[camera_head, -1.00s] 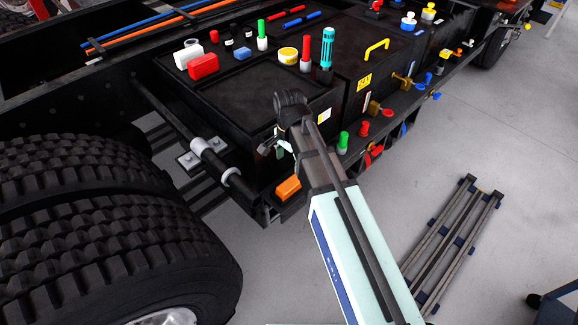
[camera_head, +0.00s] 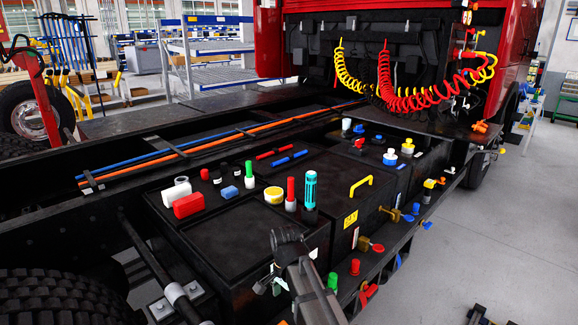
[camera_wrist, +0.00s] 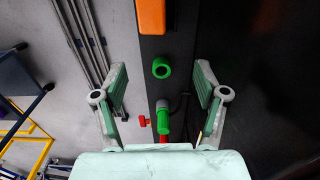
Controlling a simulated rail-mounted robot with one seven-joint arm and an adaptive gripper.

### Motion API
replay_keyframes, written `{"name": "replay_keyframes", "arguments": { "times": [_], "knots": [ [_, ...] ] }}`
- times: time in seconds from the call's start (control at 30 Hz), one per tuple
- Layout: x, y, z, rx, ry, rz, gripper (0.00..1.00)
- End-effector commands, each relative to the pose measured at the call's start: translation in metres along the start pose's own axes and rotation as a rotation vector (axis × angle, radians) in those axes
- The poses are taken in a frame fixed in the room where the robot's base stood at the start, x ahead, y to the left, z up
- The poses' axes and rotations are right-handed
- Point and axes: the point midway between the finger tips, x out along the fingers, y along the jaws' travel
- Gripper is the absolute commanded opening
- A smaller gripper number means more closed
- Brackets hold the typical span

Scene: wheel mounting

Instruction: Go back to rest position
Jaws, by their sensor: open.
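My gripper (camera_wrist: 160,82) shows in the wrist view with its two grey-green fingers spread wide and nothing between them. A green ring-shaped part (camera_wrist: 161,68) shows in the gap, further off beyond the fingers. In the head view my gripper (camera_head: 268,282) is small and partly hidden, beside the front side of the black truck box (camera_head: 225,240). My arm comes up from the bottom edge of that view.
Bottles and a red block (camera_head: 188,205) sit on the black boxes. Coloured valves (camera_head: 377,247) line the truck's side. Red coiled hoses (camera_head: 420,100) hang behind. An orange block (camera_wrist: 151,16) and a green fitting (camera_wrist: 163,118) show in the wrist view.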

Motion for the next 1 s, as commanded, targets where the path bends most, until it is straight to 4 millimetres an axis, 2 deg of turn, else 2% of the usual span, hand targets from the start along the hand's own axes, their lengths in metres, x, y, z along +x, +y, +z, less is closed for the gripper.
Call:
{"name": "replay_keyframes", "arguments": {
  "times": [0.37,0.47,0.7,1.0],
  "knots": [
    [0.066,0.051,-0.026,-0.204,-0.001,0.002,0.72],
    [0.091,0.073,-0.034,-0.288,-0.003,0.003,0.72],
    [0.156,0.142,-0.049,-0.542,-0.002,0.002,0.72],
    [0.209,0.21,-0.049,-0.799,0.0,0.0,0.72]
  ]
}}
